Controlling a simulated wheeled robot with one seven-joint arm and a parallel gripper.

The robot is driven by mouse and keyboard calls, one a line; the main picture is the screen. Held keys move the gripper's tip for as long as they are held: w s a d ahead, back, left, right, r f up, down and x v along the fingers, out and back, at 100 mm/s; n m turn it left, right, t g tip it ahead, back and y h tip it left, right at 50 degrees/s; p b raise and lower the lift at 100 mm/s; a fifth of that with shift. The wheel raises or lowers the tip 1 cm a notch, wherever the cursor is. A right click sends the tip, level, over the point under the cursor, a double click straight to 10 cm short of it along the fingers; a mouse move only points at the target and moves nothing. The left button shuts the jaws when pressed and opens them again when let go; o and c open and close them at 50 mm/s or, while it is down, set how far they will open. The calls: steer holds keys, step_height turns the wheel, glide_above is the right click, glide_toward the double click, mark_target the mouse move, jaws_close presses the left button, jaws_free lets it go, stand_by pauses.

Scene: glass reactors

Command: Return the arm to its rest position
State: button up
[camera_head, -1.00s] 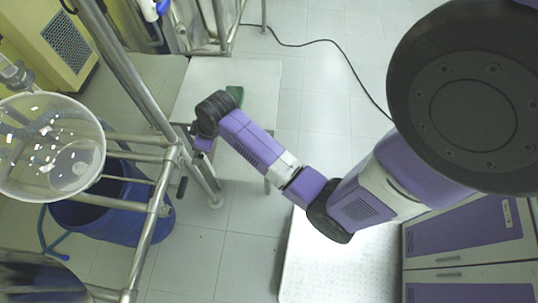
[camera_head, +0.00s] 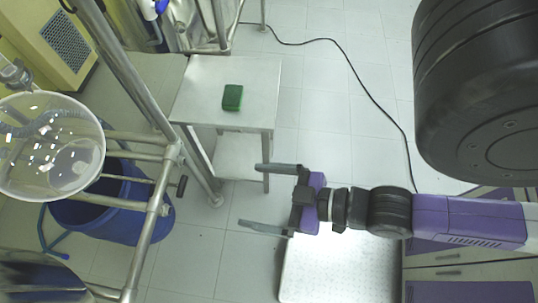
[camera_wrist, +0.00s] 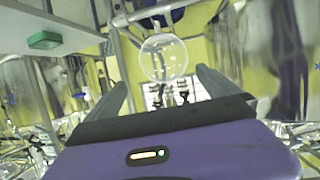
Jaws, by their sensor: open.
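My gripper (camera_head: 262,197) is open and empty in the head view. Its two long dark fingers point left, spread apart, over the floor just below the small metal table. My purple and black arm reaches in from the right edge, bent at dark joints. In the wrist view my gripper (camera_wrist: 163,90) shows its two grey fingers apart with nothing between them; the glass vessel is seen beyond, in the gap.
A small steel table (camera_head: 195,102) bears a green sponge-like block (camera_head: 232,97). A metal pipe frame (camera_head: 150,215) with a clear glass vessel (camera_head: 50,145) and a blue bucket (camera_head: 110,215) stands at left. A black cable (camera_head: 355,75) crosses the floor.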

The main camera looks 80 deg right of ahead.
steer(key=shift+t+y, duration=0.4)
steer(key=shift+t, duration=0.1)
steer(key=r, duration=0.1)
steer(key=s+r, duration=0.1)
steer(key=r, duration=0.1)
steer(key=s+r, duration=0.1)
steer(key=shift+a+r, duration=0.15)
steer(key=shift+r, duration=0.2)
step_height(320, 180, down, 6)
steer(key=b, duration=0.5)
steer(key=shift+r, duration=0.25)
